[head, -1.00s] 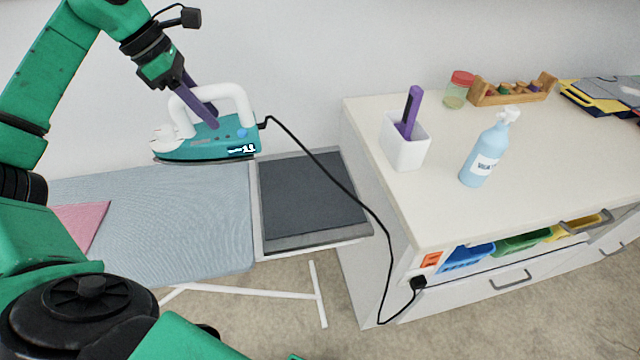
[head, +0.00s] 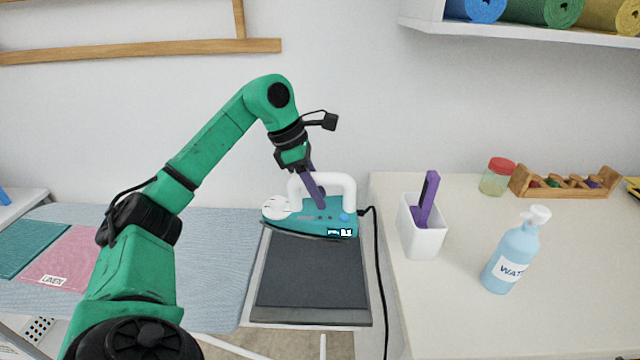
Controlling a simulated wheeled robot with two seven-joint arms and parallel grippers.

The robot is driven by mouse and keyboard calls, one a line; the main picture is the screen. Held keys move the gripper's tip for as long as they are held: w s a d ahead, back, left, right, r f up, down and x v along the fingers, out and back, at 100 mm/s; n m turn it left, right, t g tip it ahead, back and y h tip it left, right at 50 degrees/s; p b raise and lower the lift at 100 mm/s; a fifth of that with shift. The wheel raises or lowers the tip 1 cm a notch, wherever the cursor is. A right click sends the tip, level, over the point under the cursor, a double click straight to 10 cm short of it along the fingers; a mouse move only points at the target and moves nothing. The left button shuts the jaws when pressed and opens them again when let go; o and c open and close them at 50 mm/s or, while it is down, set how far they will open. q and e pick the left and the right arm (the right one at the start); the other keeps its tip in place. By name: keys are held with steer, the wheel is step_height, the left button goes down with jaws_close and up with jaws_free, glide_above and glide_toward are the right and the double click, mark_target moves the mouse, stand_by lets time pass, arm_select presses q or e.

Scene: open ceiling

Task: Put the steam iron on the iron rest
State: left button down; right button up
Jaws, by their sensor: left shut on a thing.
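The steam iron (head: 300,219) is teal with a white arched handle and a dark soleplate. My left gripper (head: 318,192), with purple fingers, is shut on its handle. The iron is over the back part of the iron rest (head: 312,272), a dark grey pad in a light metal frame at the right end of the ironing board. I cannot tell whether the soleplate touches the rest. The black cord (head: 378,270) runs from the iron's right end down beside the cabinet. My right gripper is not in view.
The ironing board (head: 215,260) carries a pink cloth (head: 62,260) and a teal cloth (head: 25,243) at left. On the cabinet top (head: 460,215) stand a white holder (head: 422,240), a blue water bottle (head: 512,255), a red-lidded jar (head: 496,178) and a wooden rack (head: 565,185).

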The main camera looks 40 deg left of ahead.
mark_target(297, 193)
arm_select(q)
step_height(297, 193, down, 12)
steer(key=shift+w+d+r+b, duration=0.1)
steer(key=shift+r+b, duration=0.1)
steer(key=shift+b, duration=0.1)
steer(key=shift+f, duration=0.1)
steer(key=c, duration=0.6)
jaws_free()
steer(key=shift+o, duration=0.2)
steer(key=v, duration=1.1)
steer(key=shift+r, duration=0.35)
steer(key=shift+s+r, duration=0.2)
steer(key=shift+s, duration=0.05)
